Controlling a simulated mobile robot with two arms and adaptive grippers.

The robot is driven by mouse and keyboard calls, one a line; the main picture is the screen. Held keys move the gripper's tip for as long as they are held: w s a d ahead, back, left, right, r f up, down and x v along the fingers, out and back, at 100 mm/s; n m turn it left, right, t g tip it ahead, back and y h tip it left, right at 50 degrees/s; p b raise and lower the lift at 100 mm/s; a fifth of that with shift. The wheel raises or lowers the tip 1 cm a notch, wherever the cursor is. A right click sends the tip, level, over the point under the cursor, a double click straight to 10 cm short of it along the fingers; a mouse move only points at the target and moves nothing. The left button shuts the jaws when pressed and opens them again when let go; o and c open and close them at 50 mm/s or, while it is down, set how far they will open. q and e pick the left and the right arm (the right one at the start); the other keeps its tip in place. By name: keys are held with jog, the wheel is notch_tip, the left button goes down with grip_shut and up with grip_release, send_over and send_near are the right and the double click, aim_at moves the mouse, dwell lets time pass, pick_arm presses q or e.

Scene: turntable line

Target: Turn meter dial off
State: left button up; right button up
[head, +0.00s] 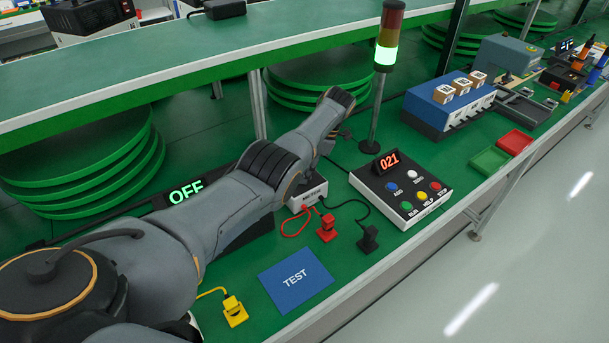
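A dark display (187,192) reads "OFF" in green letters, just behind my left arm. A small white box (308,196) with a red and a black lead stands partly behind the arm; its label is too small to read. It may be the meter, but I cannot tell. No dial can be made out; the arm covers much of this area. My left arm crosses from the lower left toward the back of the bench, and I cannot make out its gripper. My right gripper is not in view.
A red plug (326,229), a black plug (369,239), a yellow plug (234,311) and a blue TEST mat (295,280) lie in front. A button panel (401,190) reading 021 and a lit signal tower (387,45) stand right. A green shelf (180,75) overhangs behind.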

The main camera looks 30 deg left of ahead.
pick_arm(q)
jog(key=shift+s+a, duration=0.1)
dwell(0.4)
jog(key=o, duration=1.1)
jog(key=shift+o, duration=0.2)
jog(key=v, duration=0.7)
jog(key=shift+r, duration=0.2)
